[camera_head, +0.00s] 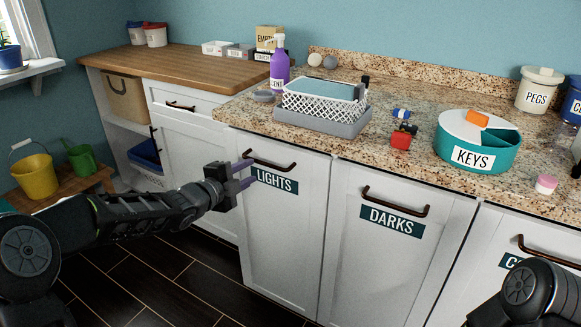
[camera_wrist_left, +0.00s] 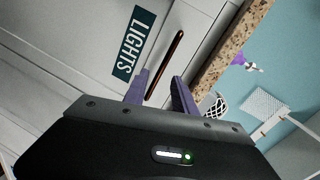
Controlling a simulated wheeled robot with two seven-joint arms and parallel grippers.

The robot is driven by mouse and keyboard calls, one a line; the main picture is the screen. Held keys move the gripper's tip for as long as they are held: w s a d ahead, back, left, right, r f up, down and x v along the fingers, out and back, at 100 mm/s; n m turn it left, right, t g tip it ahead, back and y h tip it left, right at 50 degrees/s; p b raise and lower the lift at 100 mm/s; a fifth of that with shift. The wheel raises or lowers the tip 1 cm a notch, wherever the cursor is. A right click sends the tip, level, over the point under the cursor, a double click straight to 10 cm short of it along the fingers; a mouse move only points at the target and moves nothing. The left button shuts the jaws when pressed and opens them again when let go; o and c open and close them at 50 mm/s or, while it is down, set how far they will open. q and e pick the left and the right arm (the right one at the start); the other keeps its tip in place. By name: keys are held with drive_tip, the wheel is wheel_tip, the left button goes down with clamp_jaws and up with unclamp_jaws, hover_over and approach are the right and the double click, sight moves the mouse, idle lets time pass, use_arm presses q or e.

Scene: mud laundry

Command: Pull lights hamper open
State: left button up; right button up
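The lights hamper (camera_head: 283,235) is a white front panel under the granite counter, closed flush with its neighbours. Its dark label reads LIGHTS (camera_head: 275,181), and the label also shows in the left wrist view (camera_wrist_left: 134,44). Its dark bronze bar handle (camera_head: 270,162) is above the label. My left gripper (camera_head: 249,173) is open at the left end of this handle, with purple fingers apart. In the left wrist view the handle (camera_wrist_left: 165,65) reaches down toward the gap between the fingers (camera_wrist_left: 161,82); contact cannot be told. Only part of my right arm shows; its gripper is out of view.
The darks hamper (camera_head: 385,265) is closed just to the right, with its own handle (camera_head: 396,201). The granite counter (camera_head: 372,160) above carries a white basket (camera_head: 322,103) and a teal keys tub (camera_head: 478,157). Dark floor (camera_head: 185,285) is clear in front.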

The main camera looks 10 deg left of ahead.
sight(264, 164)
use_arm(q)
drive_tip(key=m, duration=0.3)
drive_tip(key=shift+s+d+r, duration=0.15)
drive_tip(key=shift+d+r, duration=0.1)
drive_tip(key=shift+d, duration=0.05)
drive_tip(key=x, duration=0.7)
drive_tip(key=shift+w+d+f, duration=0.15)
drive_tip(key=shift+w, duration=0.2)
clamp_jaws()
